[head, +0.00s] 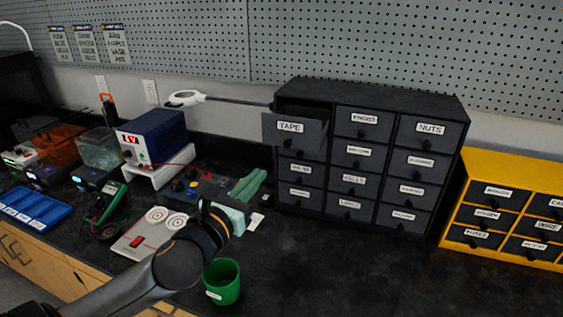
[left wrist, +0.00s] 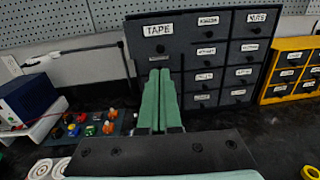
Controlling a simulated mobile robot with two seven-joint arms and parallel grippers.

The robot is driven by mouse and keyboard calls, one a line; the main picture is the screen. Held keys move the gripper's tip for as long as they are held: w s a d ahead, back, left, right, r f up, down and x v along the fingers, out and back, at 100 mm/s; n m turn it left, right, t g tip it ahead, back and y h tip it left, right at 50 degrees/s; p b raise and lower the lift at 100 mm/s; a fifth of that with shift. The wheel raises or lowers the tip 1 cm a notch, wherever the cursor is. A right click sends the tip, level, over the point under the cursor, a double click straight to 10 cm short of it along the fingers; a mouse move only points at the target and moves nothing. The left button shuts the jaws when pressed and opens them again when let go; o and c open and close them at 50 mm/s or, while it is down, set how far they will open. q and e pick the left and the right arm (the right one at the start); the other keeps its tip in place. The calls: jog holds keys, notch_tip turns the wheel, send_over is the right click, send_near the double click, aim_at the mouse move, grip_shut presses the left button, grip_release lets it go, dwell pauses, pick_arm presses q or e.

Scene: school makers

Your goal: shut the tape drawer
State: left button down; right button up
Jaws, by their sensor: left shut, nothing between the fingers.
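The tape drawer (head: 312,137) is at the top left of the dark grey drawer cabinet (head: 370,91). It stands pulled out, with its front forward of the other drawers and a dark gap above it. Its TAPE label also shows on the drawer in the left wrist view (left wrist: 136,45). My left gripper (head: 262,174) has green fingers pressed together, with nothing between them. It is in front of the cabinet, left of and lower than the tape drawer, apart from it in the head view. In the left wrist view the shut fingertips (left wrist: 160,72) point toward the cabinet below the drawer front. My right gripper is out of view.
A yellow drawer cabinet (head: 478,163) stands to the right. A green cup (head: 222,283) stands near the front edge. A blue power supply (head: 157,135) and other electronics are at the left. A white-headed arm (head: 186,98) reaches along the wall.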

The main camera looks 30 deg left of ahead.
aim_at(286, 144)
pick_arm(q)
jog(key=w, duration=0.3)
jog(key=w+a+p, duration=0.1)
jog(key=w, duration=0.7)
jog(key=shift+w+a+r, duration=0.1)
jog(key=shift+w+a, duration=0.1)
jog(key=shift+a, duration=0.15)
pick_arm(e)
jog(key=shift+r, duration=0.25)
pick_arm(q)
jog(key=shift+w+a+r+p, duration=0.1)
jog(key=shift+w+r+p, duration=0.05)
jog(key=shift+w+p, duration=0.35)
jog(key=w, duration=0.3)
jog(key=w+a+p, duration=0.1)
jog(key=w, duration=0.2)
jog(key=w+a+p, duration=0.1)
jog(key=w, duration=0.3)
jog(key=shift+a, duration=0.2)
jog(key=shift+a+r, duration=0.15)
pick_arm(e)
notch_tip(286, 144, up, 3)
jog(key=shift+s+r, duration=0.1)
